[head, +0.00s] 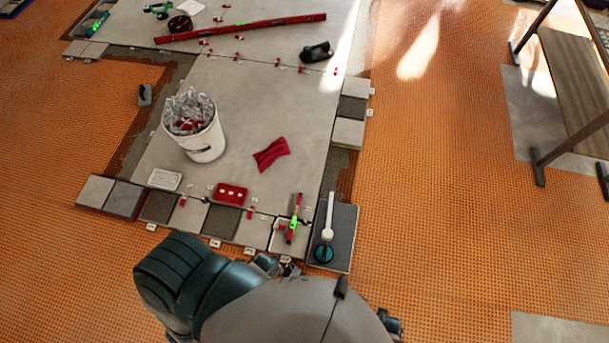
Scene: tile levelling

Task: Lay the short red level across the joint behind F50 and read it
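A short red level (298,205) with bright green parts lies near the front right corner of the tiled area. It points away from me and spans the joint between a small pale front tile (281,240) and the large grey tile (225,95) behind it. Its vial is too small to read. Small white tags (249,252) line the front edge, but their lettering is not legible, so I cannot tell which one is F50. Neither gripper can be made out; my own dark teal and grey parts fill the bottom middle. No fingers show on the level.
A white-handled tool (328,218) lies on a dark tile right of the level. A long red level (240,28) lies farther back. Orange matting surrounds the tiles.

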